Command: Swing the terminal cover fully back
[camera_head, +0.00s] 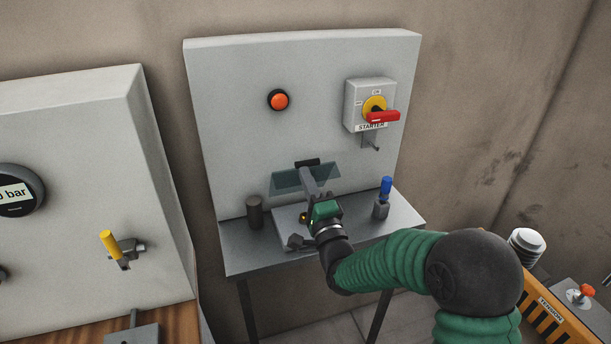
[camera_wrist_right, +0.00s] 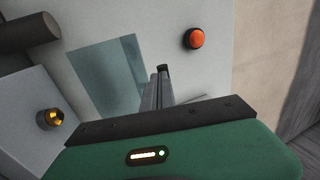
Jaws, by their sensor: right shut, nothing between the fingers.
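The terminal cover (camera_head: 288,181) is a translucent teal flap at the back panel, tilted out above a grey terminal box (camera_head: 284,232). In the right wrist view the cover (camera_wrist_right: 95,75) lies left of the fingers. A brass terminal (camera_wrist_right: 50,118) shows on the box, uncovered in that view. My right gripper (camera_head: 307,172) is shut and empty, its fingers pointing up at the panel in front of the cover. The fingers (camera_wrist_right: 160,78) also show together in the wrist view. I cannot tell whether they touch the cover. My left gripper is out of view.
The box stands on a grey table (camera_head: 245,262). A dark cylinder (camera_head: 255,212) stands left of it, and a blue-handled part (camera_head: 385,189) right. An orange button (camera_head: 279,101) and a starter switch (camera_head: 371,107) are on the panel above. The table's right end has free room.

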